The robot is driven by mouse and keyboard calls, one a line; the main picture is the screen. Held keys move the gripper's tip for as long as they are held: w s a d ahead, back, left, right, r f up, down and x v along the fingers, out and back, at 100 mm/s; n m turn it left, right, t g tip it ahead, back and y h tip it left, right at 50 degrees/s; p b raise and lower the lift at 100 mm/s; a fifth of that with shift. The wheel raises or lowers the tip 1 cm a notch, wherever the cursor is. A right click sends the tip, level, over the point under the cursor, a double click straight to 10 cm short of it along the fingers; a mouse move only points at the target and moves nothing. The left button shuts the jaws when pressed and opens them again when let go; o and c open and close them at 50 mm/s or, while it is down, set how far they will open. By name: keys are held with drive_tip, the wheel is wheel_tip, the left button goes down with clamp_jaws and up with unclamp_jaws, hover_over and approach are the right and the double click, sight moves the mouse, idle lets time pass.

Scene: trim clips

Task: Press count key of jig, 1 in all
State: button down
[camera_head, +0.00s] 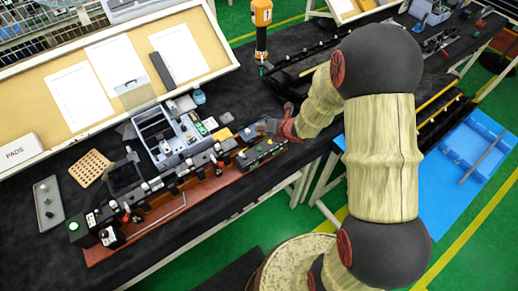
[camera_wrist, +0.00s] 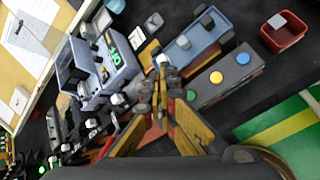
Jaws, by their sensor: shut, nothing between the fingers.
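The jig (camera_head: 150,208) is a long reddish-brown base with a row of dark clamps on the bench in the head view. A dark box (camera_head: 262,153) at its right end carries buttons. I cannot tell by label which one is the count key. A grey unit with a green display (camera_wrist: 111,46) stands to the left in the wrist view. My gripper (camera_wrist: 162,66) is shut and empty, its tips near a blue-grey tray (camera_wrist: 192,45), apart from the buttons as far as I can see.
A red bin (camera_wrist: 285,33) holds a pale piece. A slanted board with papers (camera_head: 115,75) stands behind the jig. A yellow screwdriver (camera_head: 262,30) is upright at the back. A perforated block (camera_head: 91,168) lies at left.

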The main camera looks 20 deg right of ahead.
drive_tip(key=b, duration=0.4)
hover_over(261, 148)
wheel_tip(261, 148, down, 7)
drive_tip(key=shift+w+r, duration=0.15)
drive_tip(key=shift+f+b, duration=0.65)
drive_tip(key=shift+b, duration=0.15)
drive_tip(key=shift+f+b, duration=0.8)
drive_tip(key=shift+b, duration=0.4)
idle(1.1)
drive_tip(key=shift+r, duration=0.15)
drive_tip(key=shift+r+p, duration=0.5)
drive_tip(key=shift+r, duration=0.25)
drive_tip(key=shift+r+p, duration=1.7)
drive_tip(key=shift+r, duration=0.85)
drive_tip(key=shift+f, duration=0.1)
